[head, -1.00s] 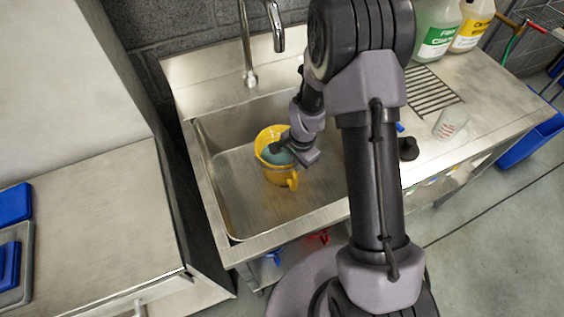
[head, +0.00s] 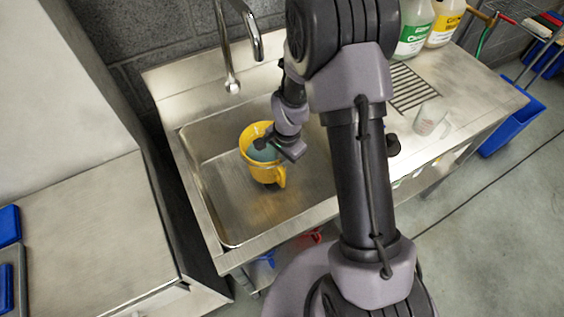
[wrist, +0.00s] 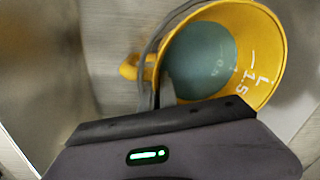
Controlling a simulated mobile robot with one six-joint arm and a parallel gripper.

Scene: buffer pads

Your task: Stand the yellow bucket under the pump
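The yellow bucket (head: 262,171) is in the left part of the steel sink (head: 222,209), below and right of the tap (head: 230,60). It is roughly upright with teal contents inside. I cannot tell if it touches the sink floor. My gripper (head: 291,149) is at its right rim. In the wrist view the bucket (wrist: 265,75) is just beyond my gripper, with volume marks inside, a yellow side handle and thin grey wire beside it. I cannot make out a pump for certain.
A green-labelled bottle (head: 411,38) and a yellow-labelled bottle (head: 444,25) stand at the back right of the counter. A clear jug (head: 431,119) is near a drain grille (head: 413,86). A steel worktop (head: 85,225) is at left. My arm hides the counter's middle.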

